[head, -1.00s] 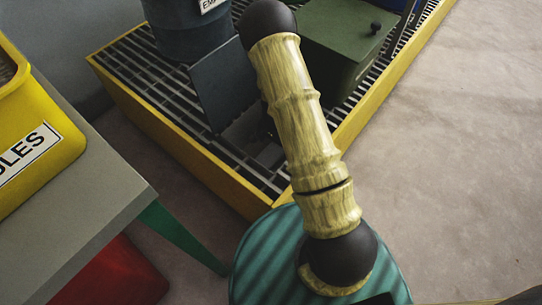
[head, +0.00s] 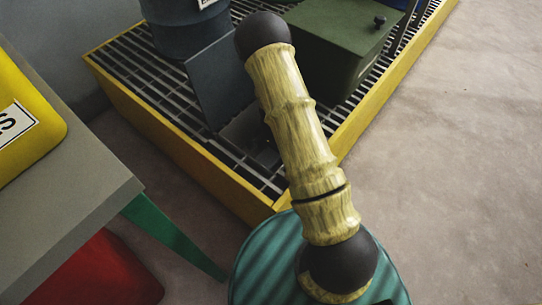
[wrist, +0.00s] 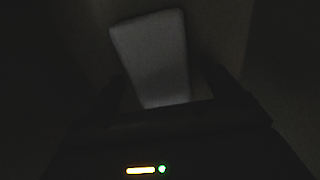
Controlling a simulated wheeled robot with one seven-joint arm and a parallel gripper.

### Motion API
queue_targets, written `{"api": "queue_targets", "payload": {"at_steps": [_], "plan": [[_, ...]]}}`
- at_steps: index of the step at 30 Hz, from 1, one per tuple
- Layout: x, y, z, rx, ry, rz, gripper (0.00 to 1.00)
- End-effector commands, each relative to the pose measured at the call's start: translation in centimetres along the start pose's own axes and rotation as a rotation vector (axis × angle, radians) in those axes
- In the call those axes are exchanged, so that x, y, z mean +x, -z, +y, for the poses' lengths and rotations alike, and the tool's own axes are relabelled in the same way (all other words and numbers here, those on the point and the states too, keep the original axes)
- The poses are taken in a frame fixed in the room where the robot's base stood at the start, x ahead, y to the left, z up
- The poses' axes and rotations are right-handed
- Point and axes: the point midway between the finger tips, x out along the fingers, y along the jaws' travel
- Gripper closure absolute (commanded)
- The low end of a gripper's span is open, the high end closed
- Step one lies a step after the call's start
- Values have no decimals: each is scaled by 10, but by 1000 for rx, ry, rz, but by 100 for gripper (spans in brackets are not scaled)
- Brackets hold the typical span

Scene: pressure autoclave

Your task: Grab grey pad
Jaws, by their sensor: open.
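In the wrist view a pale grey pad (wrist: 152,58), a slab with rounded corners, stands out in a very dark space. My gripper (wrist: 165,82) shows as dark shapes on both sides of the pad's lower part. Its jaws are open, and the pad's lower end lies between them in the picture. Whether the fingers touch the pad is too dark to tell. In the head view my gripper and the pad are hidden behind my arm.
A yellow-rimmed grated platform (head: 170,150) carries a dark blue drum (head: 185,30), a dark upright panel (head: 218,85) and a green box (head: 340,50). A grey table (head: 75,190) with a yellow bin (head: 30,135) stands left, a red object (head: 95,275) below. Floor at right is clear.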

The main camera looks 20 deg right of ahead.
Motion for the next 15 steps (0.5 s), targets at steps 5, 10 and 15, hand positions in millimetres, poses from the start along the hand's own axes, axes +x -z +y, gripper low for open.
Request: {"api": "queue_targets", "payload": {"at_steps": [5,10,15], "plan": [[0,0,0,0,0,0,40],[0,0,0,0,0,0,59],[0,0,0,0,0,0,59]]}}
